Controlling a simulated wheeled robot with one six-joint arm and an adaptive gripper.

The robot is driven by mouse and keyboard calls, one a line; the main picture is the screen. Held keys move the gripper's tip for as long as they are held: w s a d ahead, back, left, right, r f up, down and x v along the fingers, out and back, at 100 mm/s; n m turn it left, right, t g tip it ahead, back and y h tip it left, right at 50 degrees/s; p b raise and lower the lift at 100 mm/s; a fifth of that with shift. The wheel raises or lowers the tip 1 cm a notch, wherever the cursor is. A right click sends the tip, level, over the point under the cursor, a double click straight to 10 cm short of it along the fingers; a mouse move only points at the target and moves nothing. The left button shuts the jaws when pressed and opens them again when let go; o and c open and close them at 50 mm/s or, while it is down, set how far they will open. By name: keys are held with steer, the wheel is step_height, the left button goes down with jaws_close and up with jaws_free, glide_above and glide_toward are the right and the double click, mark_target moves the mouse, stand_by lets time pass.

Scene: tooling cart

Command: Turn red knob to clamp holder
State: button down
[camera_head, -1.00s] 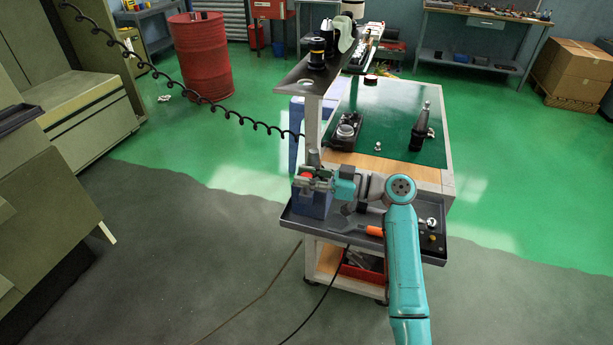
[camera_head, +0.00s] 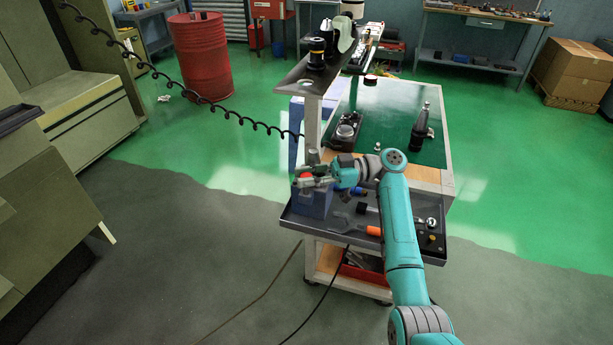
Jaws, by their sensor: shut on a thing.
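The small red knob (camera_head: 304,179) shows at the top of a blue clamping block (camera_head: 312,206) on the cart's front tray. My gripper (camera_head: 308,178) reaches in from the right and is shut on the red knob, with its grey fingers hiding part of it. A grey upright piece (camera_head: 314,157), possibly the holder, shows just behind the fingers. How it sits in the block is hidden by my gripper.
The dark tray (camera_head: 328,236) holds an orange-handled tool (camera_head: 368,230) and small parts at its right. Behind it is the green mat (camera_head: 396,108) with a dark upright tool holder (camera_head: 419,134) and a black fixture (camera_head: 346,132). A shelf (camera_head: 308,82) stands above on a post.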

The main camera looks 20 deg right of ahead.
steer(key=shift+f, duration=0.1)
steer(key=c, duration=0.9)
jaws_free()
steer(key=shift+o, duration=0.3)
steer(key=shift+t, duration=0.3)
